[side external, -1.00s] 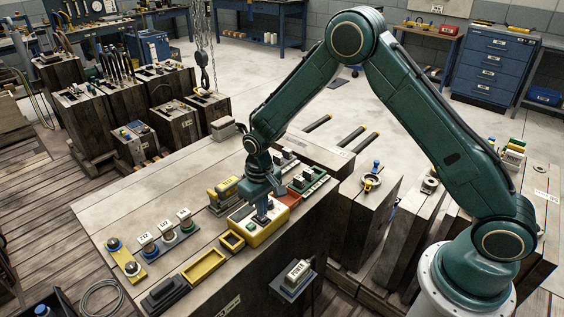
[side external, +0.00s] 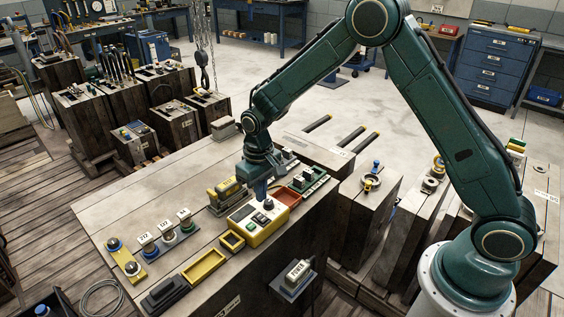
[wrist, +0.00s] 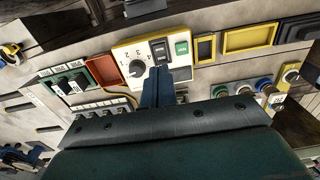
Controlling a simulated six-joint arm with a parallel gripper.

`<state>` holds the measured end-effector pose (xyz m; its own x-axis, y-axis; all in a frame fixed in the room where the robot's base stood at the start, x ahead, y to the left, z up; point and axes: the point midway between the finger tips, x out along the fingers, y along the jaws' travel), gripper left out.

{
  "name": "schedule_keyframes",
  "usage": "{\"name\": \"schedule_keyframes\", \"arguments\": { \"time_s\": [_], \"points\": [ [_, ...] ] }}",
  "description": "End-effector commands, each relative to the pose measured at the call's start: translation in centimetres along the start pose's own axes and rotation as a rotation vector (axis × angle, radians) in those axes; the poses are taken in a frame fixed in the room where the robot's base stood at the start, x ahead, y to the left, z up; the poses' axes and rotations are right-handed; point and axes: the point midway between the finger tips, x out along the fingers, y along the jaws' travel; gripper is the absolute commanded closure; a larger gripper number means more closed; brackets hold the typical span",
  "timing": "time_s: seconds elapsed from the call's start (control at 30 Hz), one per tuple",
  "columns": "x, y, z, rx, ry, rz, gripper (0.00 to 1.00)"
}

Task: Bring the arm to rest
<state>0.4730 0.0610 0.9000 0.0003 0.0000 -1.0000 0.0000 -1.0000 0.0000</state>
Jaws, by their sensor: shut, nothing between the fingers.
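My gripper (side external: 261,197) is shut and empty. It points down just above the back part of a yellow control box (side external: 250,238) on the wooden bench. In the wrist view the blue fingers (wrist: 157,72) reach up over the lower edge of the same box, which shows a pale top face (wrist: 124,52). That face carries a black dial (wrist: 138,68) with numbers, a dark rocker switch (wrist: 160,49) and a green button (wrist: 182,47). The fingers hide part of the box's lower edge. My green arm is bent high over the bench.
A red tray (side external: 287,196) and a green-based switch block (side external: 308,181) sit right of the box. A yellow-and-black labelled block (side external: 226,190) stands behind it. Yellow trays (side external: 203,267) and several labelled knobs (side external: 166,229) lie to the left.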

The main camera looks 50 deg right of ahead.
Motion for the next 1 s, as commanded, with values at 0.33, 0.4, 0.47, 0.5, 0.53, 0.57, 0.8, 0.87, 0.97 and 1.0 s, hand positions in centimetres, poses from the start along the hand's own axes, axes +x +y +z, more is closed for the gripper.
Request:
{"name": "schedule_keyframes", "arguments": {
  "time_s": [0.33,0.4,0.47,0.5,0.53,0.57,0.8,0.87,0.97,1.0],
  "points": [
    [-0.3,0.0,0.0,0.0,0.0,0.0,1.0],
    [-0.3,0.0,0.0,0.0,0.0,0.0,1.0],
    [-0.5,0.0,0.0,0.0,0.002,0.0,1.0],
    [-0.7,0.1,0.1,0.0,0.004,0.0,1.0],
    [-0.9,0.1,0.1,0.0,0.006,-0.001,1.0],
    [-1.1,0.1,0.2,0.0,0.008,-0.001,1.0],
    [-4.9,0.7,1.3,0.0,0.047,-0.005,1.0],
    [-6.2,0.9,1.8,0.0,0.06,-0.007,1.0],
    [-8.6,1.4,2.8,0.001,0.086,-0.009,1.0],
    [-9.5,1.5,3.3,0.001,0.096,-0.01,1.0]
  ]
}}
